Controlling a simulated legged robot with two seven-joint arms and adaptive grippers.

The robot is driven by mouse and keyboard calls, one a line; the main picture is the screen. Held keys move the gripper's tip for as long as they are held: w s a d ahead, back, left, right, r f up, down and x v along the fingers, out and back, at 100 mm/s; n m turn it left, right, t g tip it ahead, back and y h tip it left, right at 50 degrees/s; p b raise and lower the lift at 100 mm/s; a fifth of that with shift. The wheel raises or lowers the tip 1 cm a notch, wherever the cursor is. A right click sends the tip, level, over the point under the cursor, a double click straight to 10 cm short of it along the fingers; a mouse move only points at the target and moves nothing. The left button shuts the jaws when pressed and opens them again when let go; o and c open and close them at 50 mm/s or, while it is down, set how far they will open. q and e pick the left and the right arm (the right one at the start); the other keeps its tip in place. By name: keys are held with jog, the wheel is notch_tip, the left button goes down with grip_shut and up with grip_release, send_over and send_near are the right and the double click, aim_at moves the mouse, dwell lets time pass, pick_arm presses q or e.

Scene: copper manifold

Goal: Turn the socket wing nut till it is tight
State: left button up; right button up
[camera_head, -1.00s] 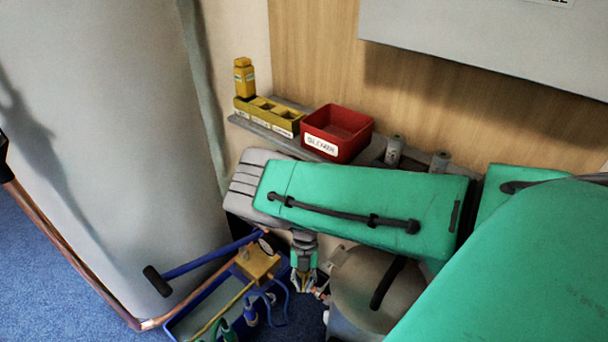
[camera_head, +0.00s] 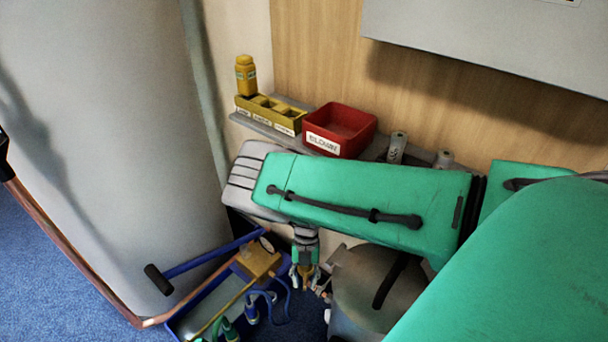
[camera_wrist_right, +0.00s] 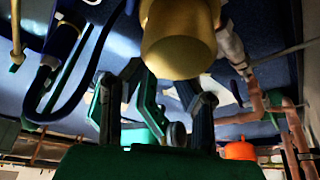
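My right gripper (camera_head: 304,283) points down below the end of my green arm, beside a dark metal vessel (camera_head: 372,290). A small brass-coloured piece shows between its fingers, too small to make out. In the right wrist view, the two fingers (camera_wrist_right: 163,84) stand apart with a gap between them. A large brass-coloured cylinder (camera_wrist_right: 180,45) fills the upper middle and overlaps the gap; I cannot tell whether the fingers touch it. The socket wing nut cannot be told apart for sure in either view. My left gripper is not in view.
A blue tray (camera_head: 205,298) with a brass block (camera_head: 258,260), hoses and a blue-handled bar (camera_head: 205,262) lies left of the gripper. A red bin (camera_head: 340,130) and a yellow holder (camera_head: 268,115) stand on a shelf behind. Copper pipe (camera_head: 75,265) runs at left. Copper pipes (camera_wrist_right: 270,110) crowd the wrist view's right.

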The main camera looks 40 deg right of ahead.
aim_at(305, 276)
jog(key=v, duration=0.6)
jog(key=shift+a, duration=0.1)
dwell(0.4)
